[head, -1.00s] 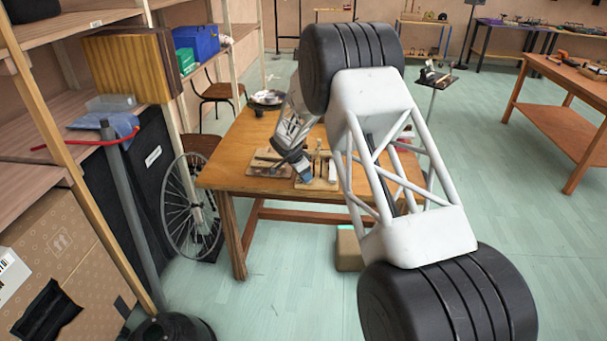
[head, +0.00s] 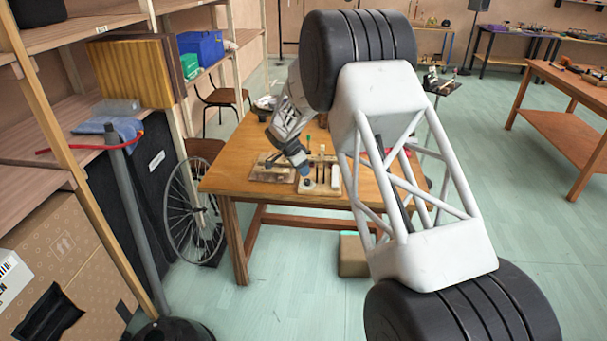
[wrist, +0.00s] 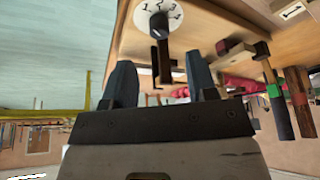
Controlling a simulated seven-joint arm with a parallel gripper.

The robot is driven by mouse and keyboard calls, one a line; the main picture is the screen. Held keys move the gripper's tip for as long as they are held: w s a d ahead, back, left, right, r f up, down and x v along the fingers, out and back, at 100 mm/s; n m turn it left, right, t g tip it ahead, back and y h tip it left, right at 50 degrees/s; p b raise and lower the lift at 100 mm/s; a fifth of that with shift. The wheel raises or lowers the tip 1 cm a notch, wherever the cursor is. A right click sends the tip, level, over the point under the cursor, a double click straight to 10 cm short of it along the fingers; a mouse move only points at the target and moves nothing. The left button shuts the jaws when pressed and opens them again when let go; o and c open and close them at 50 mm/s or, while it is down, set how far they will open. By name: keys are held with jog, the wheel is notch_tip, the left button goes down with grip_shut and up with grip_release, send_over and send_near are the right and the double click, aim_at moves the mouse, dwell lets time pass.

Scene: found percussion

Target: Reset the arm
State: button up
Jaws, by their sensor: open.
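My gripper (wrist: 163,85) is open in the wrist view, its two dark fingers apart with nothing held between them. In the head view my gripper (head: 304,165) hangs over the front part of the wooden table (head: 235,177), partly hidden by my arm. A wooden board with small upright parts (head: 325,186) stands beside and below it. In the wrist view a white dial with numbers (wrist: 158,16) and a dark bracket (wrist: 162,62) show beyond the fingertips; I cannot tell the exact gap. My large arm links hide the table's right part.
A wheel (head: 190,210) stands left of the table, near shelves (head: 100,70). A second flat board (head: 270,168) lies on the table. A box (head: 353,256) sits on the floor under its front. A workbench (head: 567,105) stands at right, with open floor between.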

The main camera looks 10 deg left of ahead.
jog(key=shift+s+a+r, duration=0.15)
jog(key=shift+r, duration=0.35)
jog(key=s+d+r+n+y, duration=0.2)
jog(key=s+d+r+n, duration=0.3)
jog(key=s+d+r, duration=1.85)
jog(key=s+d+r+n, duration=0.1)
jog(key=s+d+r, duration=0.2)
jog(key=s, duration=0.7)
jog(key=s+d+r+n, duration=0.1)
jog(key=s+d+r, duration=0.2)
jog(key=s, duration=0.6)
jog(key=s+d+f+n+y, duration=0.1)
jog(key=s, duration=0.9)
jog(key=s+d+f+n, duration=0.2)
jog(key=s, duration=0.8)
jog(key=shift+s+f+n+y, duration=0.25)
jog(key=shift+n+y, duration=0.05)
jog(key=shift+y, duration=0.1)
